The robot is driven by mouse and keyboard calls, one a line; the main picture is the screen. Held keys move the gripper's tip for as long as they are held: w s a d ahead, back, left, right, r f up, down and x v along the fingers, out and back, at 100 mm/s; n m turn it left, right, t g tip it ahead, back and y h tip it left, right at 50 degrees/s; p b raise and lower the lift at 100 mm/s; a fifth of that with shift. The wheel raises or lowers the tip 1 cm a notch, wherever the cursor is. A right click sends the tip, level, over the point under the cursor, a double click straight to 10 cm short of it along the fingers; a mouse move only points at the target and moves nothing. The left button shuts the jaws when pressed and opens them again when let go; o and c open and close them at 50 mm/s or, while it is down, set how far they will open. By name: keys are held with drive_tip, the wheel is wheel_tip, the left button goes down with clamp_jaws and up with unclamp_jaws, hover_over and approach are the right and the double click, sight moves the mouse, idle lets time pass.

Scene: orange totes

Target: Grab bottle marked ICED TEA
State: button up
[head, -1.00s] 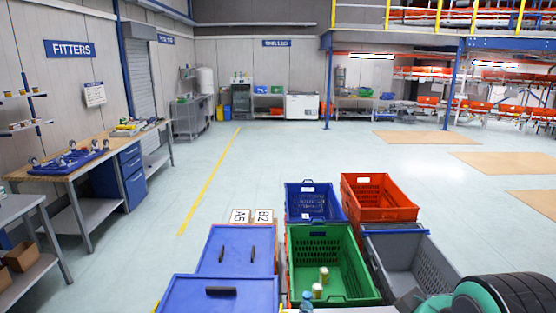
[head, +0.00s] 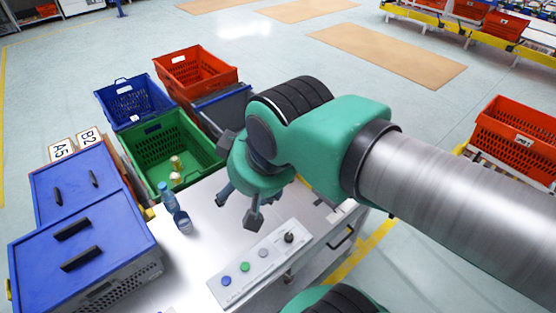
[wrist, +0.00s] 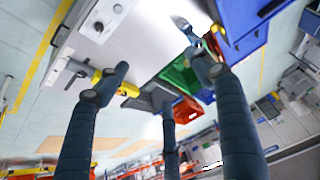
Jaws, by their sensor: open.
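Two small pale yellowish containers, one farther back (head: 176,162) and one nearer (head: 175,178), are in the green tote (head: 150,135). No lettering is legible on any of them, so I cannot tell which is marked ICED TEA. My gripper (head: 238,204) is open and empty, over the worktop to the right of the bottle. Its spread fingers also show in the wrist view (wrist: 158,78).
Blue-lidded crates (head: 85,235) stand left of the worktop. Blue (head: 128,104), orange (head: 197,74) and grey (head: 226,108) totes stand behind. A button panel (head: 258,263) is on the worktop in front of my gripper. My arm covers the right side.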

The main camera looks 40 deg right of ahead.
drive_tip(key=w+d+f+n+g+p, duration=0.1)
drive_tip(key=w+d+f+g, duration=0.15)
drive_tip(key=w+d, duration=0.65)
drive_tip(key=w+d+f+n+g+p, duration=0.1)
drive_tip(key=w+d+f, duration=0.2)
drive_tip(key=w+d, duration=0.65)
drive_tip(key=w+d+f, duration=0.3)
drive_tip(key=d+f, duration=0.3)
drive_tip(key=f, duration=0.1)
drive_tip(key=w+d+f+g, duration=0.1)
drive_tip(key=w+d+f, duration=0.2)
drive_tip(key=d+f, duration=0.4)
drive_tip(key=w+d+f+n+g+p, duration=0.1)
drive_tip(key=w+d+f, duration=0.2)
drive_tip(key=d+f, duration=0.4)
drive_tip(key=shift+w+d+f, duration=0.15)
drive_tip(key=shift+f, duration=0.2)
drive_tip(key=shift+d+f, duration=0.15)
drive_tip(key=shift+f, duration=0.05)
drive_tip(key=shift+f, duration=0.1)
drive_tip(key=shift+f+b, duration=0.5)
drive_tip(key=shift+f, duration=3.7)
drive_tip(key=shift+f, duration=0.1)
